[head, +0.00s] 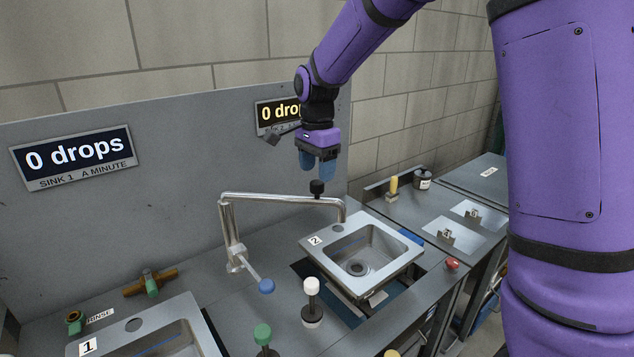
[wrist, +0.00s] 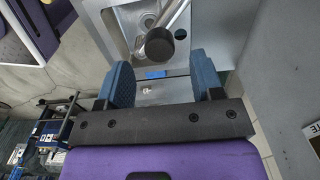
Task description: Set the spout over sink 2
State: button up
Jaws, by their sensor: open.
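The chrome spout (head: 275,199) rises from the counter and runs to the right, and its bent-down end is at the back edge of sink 2 (head: 310,248). A black knob (head: 317,187) stands on top of the spout near that end. My gripper (head: 317,168) is open and points down just above the knob. In the wrist view the knob (wrist: 160,46) appears beyond and between the blue fingertips (wrist: 165,80), with part of the spout and sink behind it. The fingers look apart from the knob.
Sink 1 (head: 88,347) is at the front left. White-topped (head: 311,286) and green-topped (head: 263,335) levers stand in front, and a blue-tipped handle (head: 266,286) sticks out from the spout base. A red button (head: 452,264) is right of sink 2. Back panel signs read "0 drops" (head: 75,157).

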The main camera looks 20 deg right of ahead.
notch_tip(320, 180, up, 6)
jog(key=shift+f, duration=0.1)
dwell(0.5)
jog(key=s+d+r+n+t, duration=0.1)
jog(key=s+d+r+n, duration=0.25)
jog(key=s, duration=0.45)
jog(key=s+d+r+n+t, duration=0.2)
jog(key=s+r+n, duration=0.15)
jog(key=s, duration=0.45)
jog(key=s+d+f+n+t, duration=0.2)
jog(key=s+n, duration=0.5)
jog(key=s, duration=0.7)
jog(key=shift+s+d+f, duration=0.2)
jog(key=shift+s, duration=0.2)
